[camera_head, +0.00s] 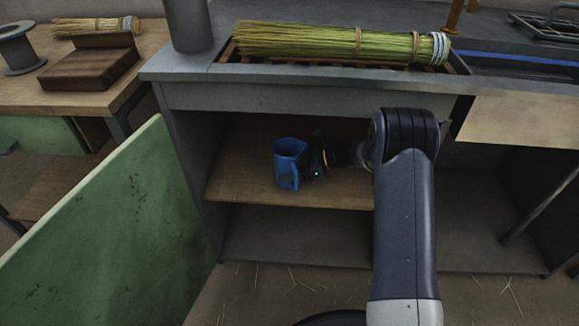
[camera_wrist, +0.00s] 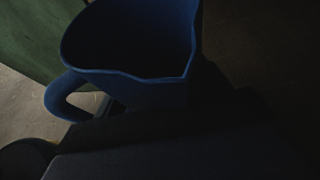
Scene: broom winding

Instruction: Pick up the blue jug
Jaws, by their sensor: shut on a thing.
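The blue jug (camera_head: 287,162) is upright in the open cabinet, over the wooden shelf, in the head view. I cannot tell whether its base touches the shelf. In the wrist view the jug (camera_wrist: 130,45) fills the upper middle, with its open rim and pouring lip showing and its handle at the left. My gripper (camera_head: 302,171) reaches in from the right and is shut on the jug. Its fingertips are mostly hidden, and the wrist view is dark there.
The wooden shelf (camera_head: 235,181) has free room around the jug. A green door (camera_head: 115,225) stands open at the left. The grey counter (camera_head: 200,73) is just above, bearing a straw broom (camera_head: 320,41). A wooden block (camera_head: 88,69) lies on the left table.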

